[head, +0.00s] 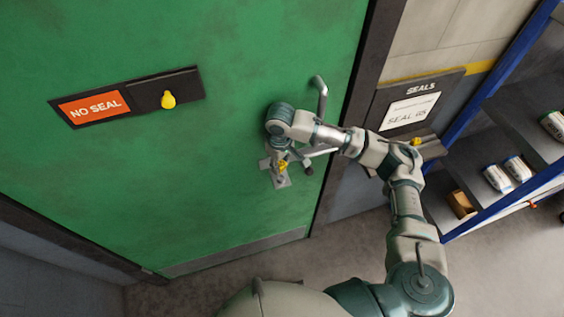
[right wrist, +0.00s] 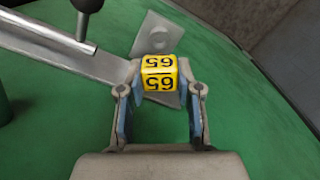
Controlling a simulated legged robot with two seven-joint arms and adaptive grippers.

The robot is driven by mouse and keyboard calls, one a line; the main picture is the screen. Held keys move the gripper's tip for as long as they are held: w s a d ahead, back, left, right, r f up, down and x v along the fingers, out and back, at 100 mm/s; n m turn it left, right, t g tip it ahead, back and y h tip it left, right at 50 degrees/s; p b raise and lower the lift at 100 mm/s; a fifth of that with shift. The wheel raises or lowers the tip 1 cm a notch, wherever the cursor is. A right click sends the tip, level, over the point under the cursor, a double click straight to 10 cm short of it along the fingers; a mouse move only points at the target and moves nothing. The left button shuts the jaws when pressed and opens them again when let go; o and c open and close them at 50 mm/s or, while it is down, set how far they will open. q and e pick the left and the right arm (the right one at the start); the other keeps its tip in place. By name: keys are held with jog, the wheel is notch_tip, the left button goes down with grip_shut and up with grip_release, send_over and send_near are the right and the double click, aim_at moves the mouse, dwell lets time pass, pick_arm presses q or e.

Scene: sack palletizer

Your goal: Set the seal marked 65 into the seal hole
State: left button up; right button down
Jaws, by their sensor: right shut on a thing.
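The yellow seal marked 65 (right wrist: 159,73) is between the fingertips of my right gripper (right wrist: 160,88), which is shut on it; its numbers read upside down in the right wrist view. A grey metal hasp plate (right wrist: 154,36) with a round feature lies just beyond the seal; the same fitting (head: 281,182) shows on the door in the head view. The seal hides part of the plate, and I cannot tell whether they touch. My left gripper is out of view.
A metal door handle (head: 321,95) stands out above the hasp, and a bar with a dark knob (right wrist: 88,8) is close to the fingers. A SEALS board (head: 418,108) and shelves (head: 480,165) are at right.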

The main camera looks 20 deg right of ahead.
jog(key=shift+d+f, duration=0.1)
jog(key=shift+d, duration=0.5)
jog(key=shift+a+f, duration=0.45)
jog(key=shift+f, duration=0.2)
jog(key=shift+d+f, duration=0.15)
jog(key=shift+f, duration=0.25)
jog(key=shift+d, duration=0.15)
jog(key=shift+a, duration=0.2)
jog(key=shift+a, duration=0.4)
jog(key=shift+d, duration=0.15)
dwell(0.5)
jog(key=shift+f, duration=0.15)
